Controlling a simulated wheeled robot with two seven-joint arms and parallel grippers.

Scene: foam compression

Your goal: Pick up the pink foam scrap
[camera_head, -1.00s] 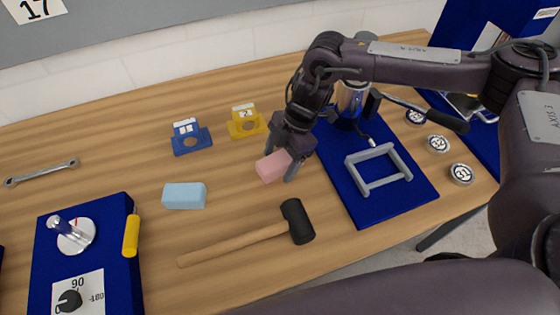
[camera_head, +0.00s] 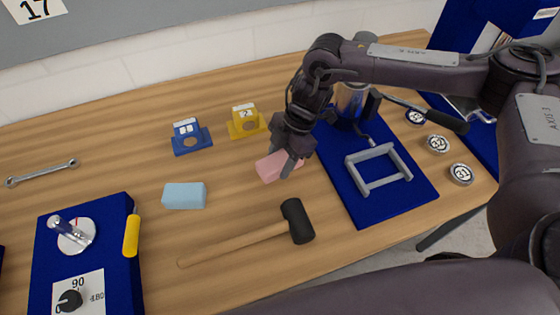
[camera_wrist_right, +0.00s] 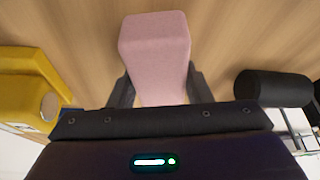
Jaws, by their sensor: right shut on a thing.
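The pink foam scrap (camera_head: 268,170) is a small block near the middle of the wooden table. My right gripper (camera_head: 287,163) reaches it from above and is shut on it. In the right wrist view the foam (camera_wrist_right: 155,50) sits between the two fingers (camera_wrist_right: 158,90), with a finger on each side. Its far end sticks out beyond the fingers. I cannot tell whether it is clear of the table. My left gripper is not in view.
A light blue foam block (camera_head: 184,196) lies to the left. A black-headed mallet (camera_head: 297,221) lies in front. Blue (camera_head: 190,137) and yellow (camera_head: 246,122) numbered holders stand behind. A blue mat (camera_head: 365,208) with a grey frame (camera_head: 379,169) is at the right.

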